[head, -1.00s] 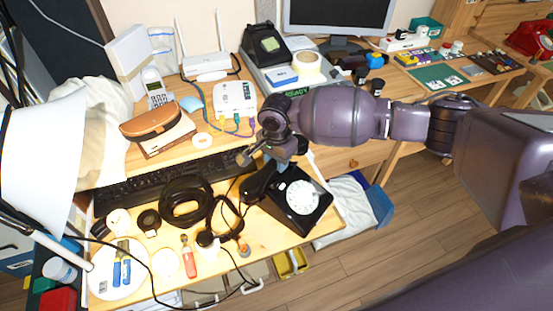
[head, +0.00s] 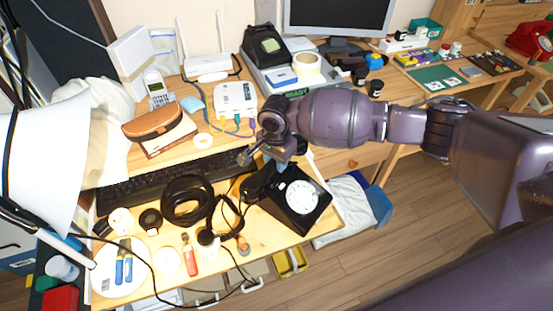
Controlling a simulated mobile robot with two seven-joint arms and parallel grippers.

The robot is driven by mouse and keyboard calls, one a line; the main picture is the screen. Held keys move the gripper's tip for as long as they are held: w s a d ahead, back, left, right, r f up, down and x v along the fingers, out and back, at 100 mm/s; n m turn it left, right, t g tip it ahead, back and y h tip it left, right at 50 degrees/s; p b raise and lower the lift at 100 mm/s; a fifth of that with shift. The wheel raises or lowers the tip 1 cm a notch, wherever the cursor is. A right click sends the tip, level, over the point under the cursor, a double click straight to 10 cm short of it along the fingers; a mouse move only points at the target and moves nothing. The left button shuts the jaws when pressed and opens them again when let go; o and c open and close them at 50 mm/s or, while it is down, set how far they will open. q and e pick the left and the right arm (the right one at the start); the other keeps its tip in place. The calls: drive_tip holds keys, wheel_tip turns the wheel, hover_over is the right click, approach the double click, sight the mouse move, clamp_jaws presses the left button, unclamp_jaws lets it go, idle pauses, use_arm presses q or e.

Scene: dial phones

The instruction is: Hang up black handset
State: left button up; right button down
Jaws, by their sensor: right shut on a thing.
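The black dial phone (head: 312,220) with a white dial sits at the right front of the wooden desk. The black handset (head: 257,185) is at the phone's upper left side, tilted, beside the cradle area. My right gripper (head: 266,162) is just above it, shut on the handset. The arm comes in from the right, and the wrist hides part of the handset and the phone's back. I cannot tell whether the handset touches the phone. My left gripper is not in view.
A red-handled tool (head: 190,258) and a white plate (head: 115,282) lie at the front. A white router box (head: 235,97) stands behind.

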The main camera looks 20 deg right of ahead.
drive_tip(key=shift+f, duration=0.2)
idle(0.3)
drive_tip(key=shift+f, duration=0.9)
drive_tip(key=c, duration=0.7)
unclamp_jaws()
